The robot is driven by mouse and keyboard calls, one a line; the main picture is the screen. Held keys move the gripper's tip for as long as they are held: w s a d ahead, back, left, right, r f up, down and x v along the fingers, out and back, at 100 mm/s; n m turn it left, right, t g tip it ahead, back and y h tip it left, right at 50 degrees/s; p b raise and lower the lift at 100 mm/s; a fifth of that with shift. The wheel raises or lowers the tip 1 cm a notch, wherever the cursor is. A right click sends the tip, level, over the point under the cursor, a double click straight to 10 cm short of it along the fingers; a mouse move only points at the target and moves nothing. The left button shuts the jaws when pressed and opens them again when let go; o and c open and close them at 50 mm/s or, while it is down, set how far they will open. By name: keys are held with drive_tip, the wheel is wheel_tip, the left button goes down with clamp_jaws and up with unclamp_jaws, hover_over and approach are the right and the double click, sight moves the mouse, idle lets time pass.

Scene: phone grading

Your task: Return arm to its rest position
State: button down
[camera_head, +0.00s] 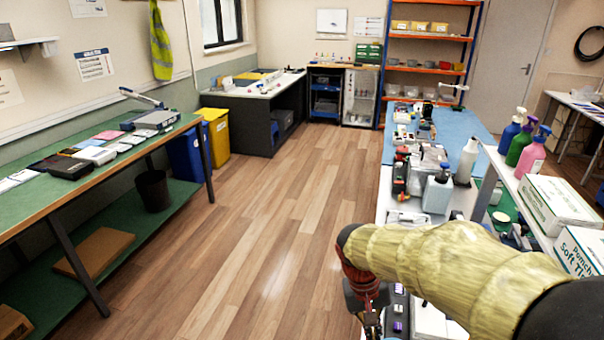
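My arm, in a yellowish sleeve, reaches in from the lower right of the head view and bends downward at its red and black wrist. My gripper (371,322) points down at the bottom edge, over or beside the near end of the right-hand bench (382,213). Its fingertips are cut off or too small to make out, so I cannot tell whether it is open or holds anything. Small dark and purple items lie just right of it.
Bottles (438,190) and tools crowd the right bench. A shelf with pump bottles (533,157) and tissue boxes (556,205) stands close to my arm. A green workbench (40,205) runs along the left. The wooden floor (270,215) between is clear.

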drive_tip(key=s+d+r+t+y+p, duration=0.2)
drive_tip(key=s+r+t, duration=0.4)
drive_tip(key=s+r, duration=0.8)
wheel_tip(320, 180, up, 2)
drive_tip(key=shift+d+r+t+y, duration=0.1)
drive_tip(key=shift+d+t+y, duration=0.1)
drive_tip(key=shift+t+y, duration=0.1)
